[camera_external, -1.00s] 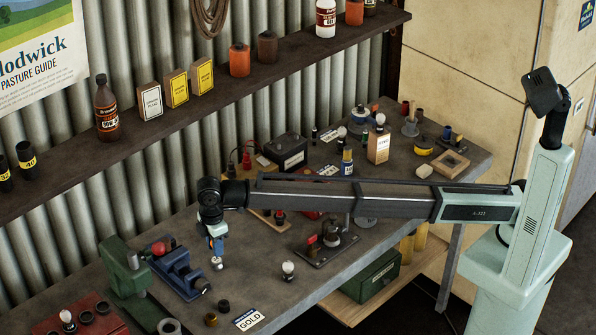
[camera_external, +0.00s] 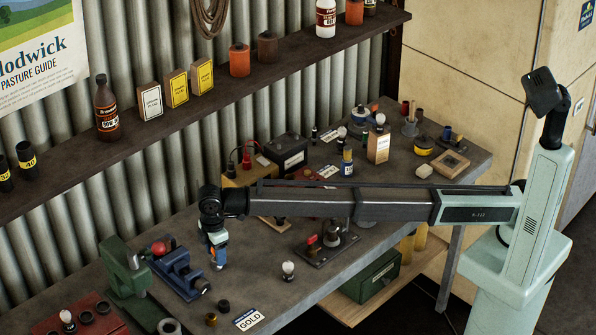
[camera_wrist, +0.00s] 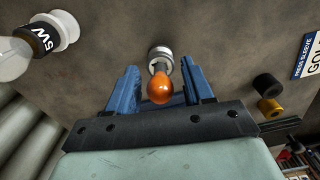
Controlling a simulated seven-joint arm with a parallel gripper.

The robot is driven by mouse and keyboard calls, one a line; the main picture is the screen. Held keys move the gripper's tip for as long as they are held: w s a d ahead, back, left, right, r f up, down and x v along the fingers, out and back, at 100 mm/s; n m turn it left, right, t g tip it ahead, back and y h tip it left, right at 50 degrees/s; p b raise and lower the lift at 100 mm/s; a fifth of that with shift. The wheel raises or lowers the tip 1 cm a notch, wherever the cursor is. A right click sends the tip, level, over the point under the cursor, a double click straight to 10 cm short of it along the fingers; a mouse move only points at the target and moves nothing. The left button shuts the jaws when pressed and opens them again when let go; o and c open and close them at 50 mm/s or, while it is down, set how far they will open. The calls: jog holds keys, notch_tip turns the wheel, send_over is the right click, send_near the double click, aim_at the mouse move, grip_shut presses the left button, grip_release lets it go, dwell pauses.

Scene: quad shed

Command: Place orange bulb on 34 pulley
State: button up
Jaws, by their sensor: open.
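The orange bulb (camera_wrist: 160,88) shows in the wrist camera between the two blue fingers of my gripper (camera_wrist: 163,84), its rounded end toward the camera. A pale round piece (camera_wrist: 160,58) is just beyond it; I cannot tell whether they touch. My gripper (camera_external: 218,262) is open, low over the bench near the blue vise, with a finger on either side of the bulb. In the external view the fingers hide most of the bulb. I cannot read a 34 on any pulley.
A clear bulb with a "5W" base (camera_wrist: 48,36) is at the wrist view's upper left. A blue vise (camera_external: 180,274) stands left of the gripper. Small dark and gold sleeves (camera_external: 216,312) lie by a GOLD card (camera_external: 249,319). Bare bench lies around the standing bulb (camera_external: 288,270).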

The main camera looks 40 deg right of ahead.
jog(key=shift+r, duration=0.1)
notch_tip(320, 180, up, 12)
dwell(0.6)
dwell(0.4)
